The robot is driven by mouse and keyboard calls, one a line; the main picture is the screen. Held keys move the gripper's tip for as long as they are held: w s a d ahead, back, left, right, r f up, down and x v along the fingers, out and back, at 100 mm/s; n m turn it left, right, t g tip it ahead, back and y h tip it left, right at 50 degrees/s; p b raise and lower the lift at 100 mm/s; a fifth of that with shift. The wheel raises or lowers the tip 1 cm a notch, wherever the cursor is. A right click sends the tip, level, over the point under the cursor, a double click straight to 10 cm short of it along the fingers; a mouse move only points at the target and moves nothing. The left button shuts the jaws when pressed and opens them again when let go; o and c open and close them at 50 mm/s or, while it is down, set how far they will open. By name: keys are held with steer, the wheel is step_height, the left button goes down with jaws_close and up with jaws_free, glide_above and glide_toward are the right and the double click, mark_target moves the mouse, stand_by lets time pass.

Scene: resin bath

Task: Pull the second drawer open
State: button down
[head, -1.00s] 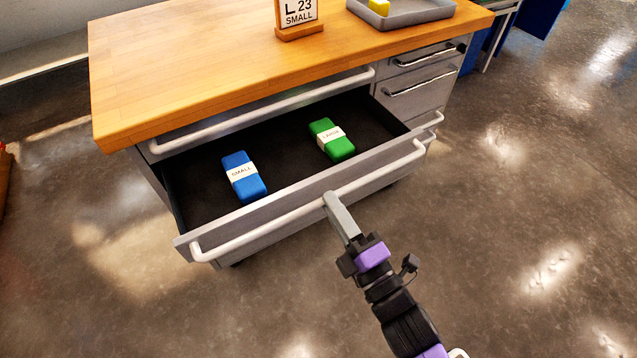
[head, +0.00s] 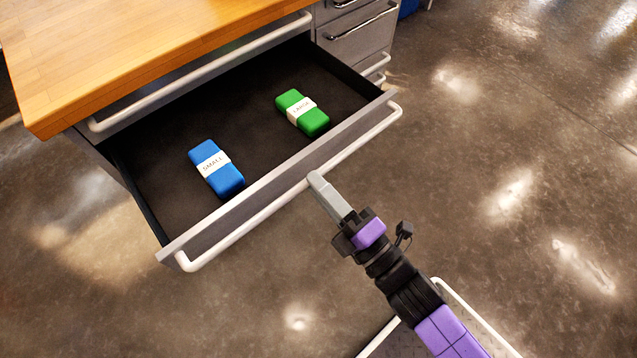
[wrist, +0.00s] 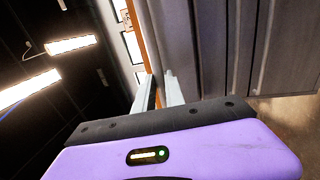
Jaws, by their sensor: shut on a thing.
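The second drawer (head: 272,184) of the workbench cabinet stands well open below a shut top drawer (head: 200,74). Its long pale bar handle (head: 245,230) runs across the front. My gripper (head: 315,178) is shut on this handle near its middle. The handle is partly hidden by the fingers. Inside the drawer lie a blue block (head: 216,167) labelled SMALL and a green block (head: 302,112) labelled LARGE, apart from each other.
The wooden worktop (head: 100,50) overhangs the cabinet at the upper left. Narrow drawers (head: 358,38) with bar handles are to the right of the open one. The concrete floor (head: 480,130) is clear to the right and in front.

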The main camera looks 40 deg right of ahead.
steer(key=c, duration=1.4)
jaws_free()
steer(key=s+f, duration=0.1)
steer(key=s, duration=0.6)
steer(key=shift+s+f+p, duration=0.3)
steer(key=shift+f, duration=0.05)
steer(key=s+r+m+g, duration=0.3)
steer(key=s+m+g, duration=0.2)
steer(key=s+m, duration=1)
steer(key=w+r+m+p, duration=0.3)
steer(key=r+p, duration=1.8)
steer(key=shift+w+a, duration=0.2)
steer(key=shift+a, duration=0.1)
